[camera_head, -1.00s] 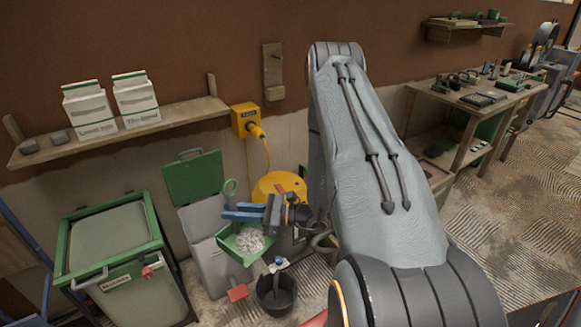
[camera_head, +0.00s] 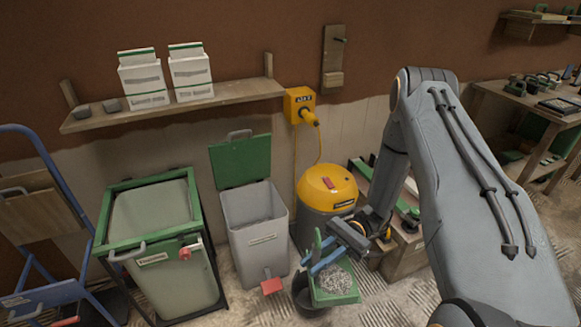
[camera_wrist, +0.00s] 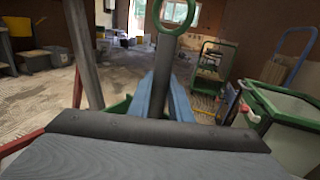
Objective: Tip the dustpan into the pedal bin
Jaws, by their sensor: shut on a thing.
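The pedal bin (camera_head: 259,225) is a grey box with its green lid (camera_head: 241,162) standing open and a red pedal (camera_head: 271,286) at its foot. My gripper (camera_head: 328,258), with blue fingers, is right of the bin and shut on the green dustpan (camera_head: 346,297). The dustpan holds a heap of pale debris (camera_head: 331,280) and looks about level. It shows to the right of the bin, not over its opening. In the wrist view my blue fingers (camera_wrist: 161,95) close on the handle, whose green ring (camera_wrist: 172,17) rises above them. The dustpan's pan is mostly hidden there.
A black bucket (camera_head: 303,293) stands partly behind the dustpan. A yellow-topped vacuum (camera_head: 328,188) is right of the bin. A green-framed container (camera_head: 150,225) and blue trolley (camera_head: 40,295) are to the left. A shelf (camera_head: 185,107) with two white packages hangs above.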

